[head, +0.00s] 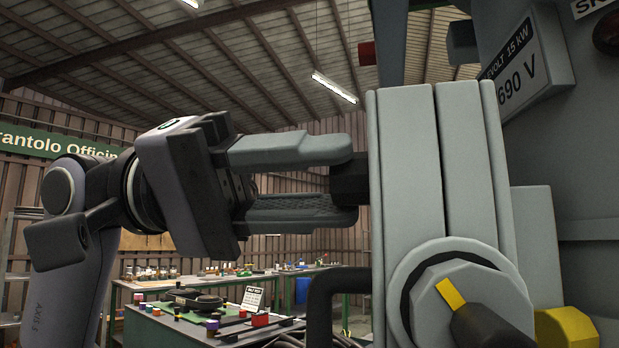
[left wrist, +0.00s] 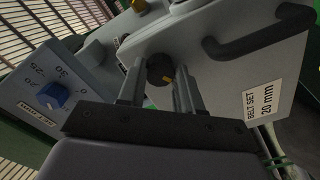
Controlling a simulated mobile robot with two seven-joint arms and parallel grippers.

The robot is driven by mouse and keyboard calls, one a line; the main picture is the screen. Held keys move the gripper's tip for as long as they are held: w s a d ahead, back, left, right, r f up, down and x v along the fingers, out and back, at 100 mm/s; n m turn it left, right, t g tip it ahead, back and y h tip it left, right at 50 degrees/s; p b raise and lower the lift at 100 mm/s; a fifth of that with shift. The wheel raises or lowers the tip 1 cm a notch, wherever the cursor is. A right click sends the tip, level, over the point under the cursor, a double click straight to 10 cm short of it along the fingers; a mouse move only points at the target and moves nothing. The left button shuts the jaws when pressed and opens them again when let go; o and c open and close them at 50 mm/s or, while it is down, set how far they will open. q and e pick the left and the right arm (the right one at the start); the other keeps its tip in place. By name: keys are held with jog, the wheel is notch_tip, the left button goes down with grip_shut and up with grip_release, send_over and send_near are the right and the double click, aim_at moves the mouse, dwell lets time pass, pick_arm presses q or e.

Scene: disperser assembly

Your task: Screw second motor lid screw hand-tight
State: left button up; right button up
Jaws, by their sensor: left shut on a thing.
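My left gripper (head: 347,183) comes in from the left and is shut on a black screw head (head: 352,186). The screw sits at the left side of the grey motor lid (head: 405,190), and its shaft is hidden. The lid there is a broad grey panel (left wrist: 225,70). Another black knob (head: 487,325) with a yellow stripe sits on a round grey boss at the lower right in the head view. My right gripper is not in view.
A black handle (left wrist: 250,42) and a "BELT SET 20 mm" label (left wrist: 267,103) are on the panel. A dial box with a blue knob (left wrist: 53,95) lies left. A grey machine body (head: 590,180) stands right. A bench with loose parts (head: 215,322) is behind.

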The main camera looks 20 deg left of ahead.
pick_arm(q)
jog(key=o, duration=1)
jog(key=shift+o, duration=0.2)
jog(key=shift+a, duration=0.15)
jog(key=a, duration=0.7)
jog(key=shift+s+b, duration=0.3)
jog(key=shift+s, duration=0.05)
jog(key=shift+d, duration=0.1)
